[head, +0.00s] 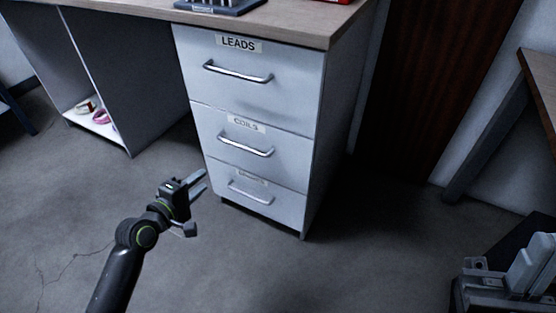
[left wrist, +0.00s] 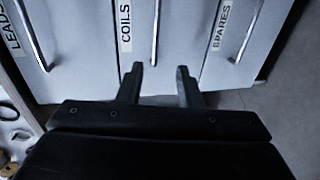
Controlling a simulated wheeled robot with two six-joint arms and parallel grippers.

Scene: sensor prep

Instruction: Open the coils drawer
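The coils drawer (head: 225,143) is the middle one of three in a white drawer unit under the desk. It is shut, with a "COILS" label and a silver bar handle (head: 245,146). My left gripper (head: 199,181) is open and empty, in front and to the left of the drawers. In the left wrist view the drawers appear turned on their side, and the coils handle (left wrist: 156,35) lies ahead, between the lines of the two fingers (left wrist: 160,75). The fingers do not visibly hold it.
The leads drawer (head: 285,96) above and the spares drawer (head: 272,201) below are shut, each with a bar handle. An open shelf (head: 116,137) with rolls of tape stands left. Bare floor (head: 230,270) lies in front. A wooden table (head: 541,75) stands right.

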